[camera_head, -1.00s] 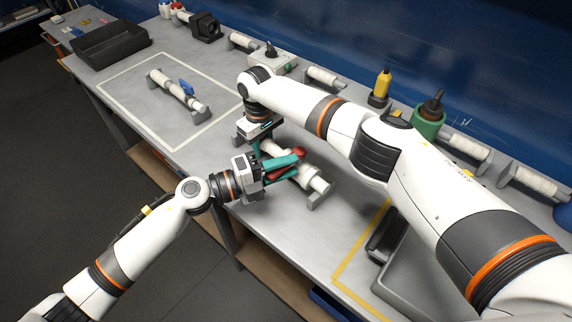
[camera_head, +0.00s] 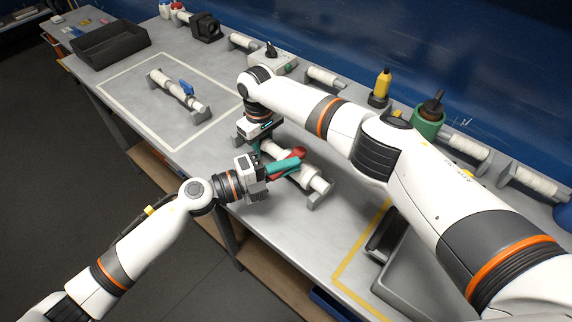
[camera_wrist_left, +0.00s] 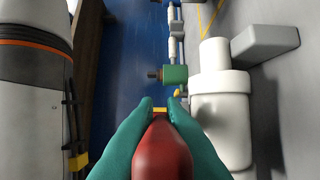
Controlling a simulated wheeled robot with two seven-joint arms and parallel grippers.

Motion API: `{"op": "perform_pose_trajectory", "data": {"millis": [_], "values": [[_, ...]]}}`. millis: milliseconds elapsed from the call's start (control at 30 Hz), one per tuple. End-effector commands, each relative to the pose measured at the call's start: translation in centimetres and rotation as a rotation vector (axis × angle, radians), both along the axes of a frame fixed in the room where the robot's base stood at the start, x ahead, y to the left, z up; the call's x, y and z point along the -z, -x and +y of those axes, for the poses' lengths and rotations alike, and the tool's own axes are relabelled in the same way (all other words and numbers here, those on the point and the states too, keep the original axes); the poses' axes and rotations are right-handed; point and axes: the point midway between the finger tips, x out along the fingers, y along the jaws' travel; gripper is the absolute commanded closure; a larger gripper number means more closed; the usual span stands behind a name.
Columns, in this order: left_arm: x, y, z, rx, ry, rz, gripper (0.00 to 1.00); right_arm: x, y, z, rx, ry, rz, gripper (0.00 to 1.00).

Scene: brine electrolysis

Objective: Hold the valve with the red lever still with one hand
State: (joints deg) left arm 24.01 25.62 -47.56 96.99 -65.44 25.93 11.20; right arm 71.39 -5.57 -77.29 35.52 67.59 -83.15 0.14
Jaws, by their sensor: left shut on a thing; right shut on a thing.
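The valve with the red lever is a white pipe piece (camera_head: 314,180) on grey supports near the table's front edge. My left gripper (camera_head: 287,163) has teal fingers shut around its red lever (camera_head: 299,152). In the left wrist view the red lever (camera_wrist_left: 161,150) lies between both fingers (camera_wrist_left: 160,115), with the white valve body (camera_wrist_left: 222,105) beside them. My right gripper (camera_head: 255,148) points down at the valve's far left end and is shut on the valve body; the contact is mostly hidden by its wrist and my left gripper.
A second valve with a blue lever (camera_head: 187,88) stands inside a white-outlined area. A black tray (camera_head: 110,45) is at the far left. A yellow bottle (camera_head: 382,84) and a green holder (camera_head: 429,122) stand along the back. A grey tray (camera_head: 420,265) is at the right.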

Motion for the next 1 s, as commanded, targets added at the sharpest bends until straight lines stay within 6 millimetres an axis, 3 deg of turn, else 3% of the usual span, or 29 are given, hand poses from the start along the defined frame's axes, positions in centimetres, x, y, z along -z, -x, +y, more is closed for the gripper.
{"op": "perform_pose_trajectory", "data": {"millis": [367,1000], "values": [[-0.4,0.6,-1.1,-0.171,0.006,-0.011,1.00,-0.1,0.0,0.1,0.002,-0.001,0.000,1.00],[0.0,1.4,-3.7,-0.732,0.008,0.008,1.00,0.0,0.0,0.2,0.003,-0.003,0.000,1.00]]}}
